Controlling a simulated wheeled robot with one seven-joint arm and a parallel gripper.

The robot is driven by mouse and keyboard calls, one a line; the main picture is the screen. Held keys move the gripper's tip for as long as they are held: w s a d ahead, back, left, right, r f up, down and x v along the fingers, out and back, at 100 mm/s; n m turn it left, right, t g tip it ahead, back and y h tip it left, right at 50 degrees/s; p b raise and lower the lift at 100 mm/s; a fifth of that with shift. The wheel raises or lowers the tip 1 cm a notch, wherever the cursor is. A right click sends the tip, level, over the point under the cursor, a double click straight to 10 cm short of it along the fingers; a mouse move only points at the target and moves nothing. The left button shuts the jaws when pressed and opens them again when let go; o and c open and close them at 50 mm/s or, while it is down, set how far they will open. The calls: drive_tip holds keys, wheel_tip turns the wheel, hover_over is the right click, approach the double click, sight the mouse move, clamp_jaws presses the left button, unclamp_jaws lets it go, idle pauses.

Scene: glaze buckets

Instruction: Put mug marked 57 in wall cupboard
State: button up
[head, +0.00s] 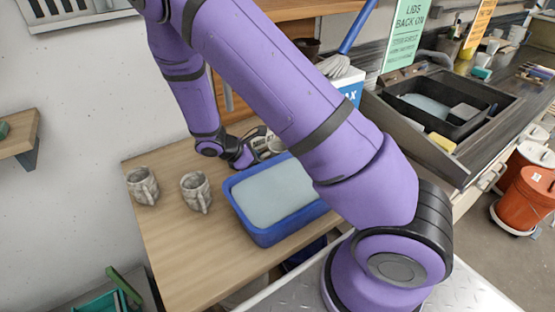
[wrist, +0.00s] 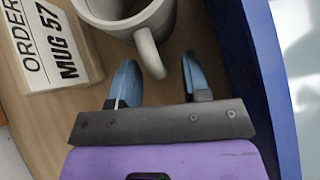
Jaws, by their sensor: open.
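A pale grey mug (wrist: 120,22) stands on the wooden table beside a white sign (wrist: 55,45) reading "ORDER MUG 57". Its handle points toward my gripper (wrist: 158,75). My gripper is open, with the handle's end between its two blue fingertips and no clear contact. Any number on the mug itself is not visible. In the head view my gripper (head: 246,158) is low at the table's back, by the sign (head: 261,138) and the mug (head: 276,146), partly hidden by my arm. A wooden cabinet-like piece (head: 300,10) shows behind my arm; I cannot tell whether it is the wall cupboard.
A blue tub (head: 262,236) with pale contents stands right of my gripper; its wall is close in the wrist view (wrist: 255,80). Two speckled mugs (head: 142,186) (head: 196,191) stand at the table's left. The table's front left is clear. A sink (head: 440,105) is at right.

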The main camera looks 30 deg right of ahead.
drive_tip(key=shift+d+f, duration=0.1)
clamp_jaws()
idle(0.4)
drive_tip(key=shift+r, duration=0.7)
drive_tip(key=shift+w+a+r, duration=0.2)
drive_tip(key=shift+a+r, duration=0.05)
drive_tip(key=shift+r, duration=0.35)
drive_tip(key=shift+w+a+r, duration=0.15)
drive_tip(key=shift+a+r, duration=0.1)
drive_tip(key=shift+r, duration=0.3)
drive_tip(key=w+a, duration=0.3)
drive_tip(key=a, duration=0.1)
drive_tip(key=w+a, duration=0.7)
drive_tip(key=a, duration=0.1)
drive_tip(key=shift+w+a+f, duration=0.1)
drive_tip(key=shift+w+a, duration=0.2)
drive_tip(key=shift+a, duration=0.25)
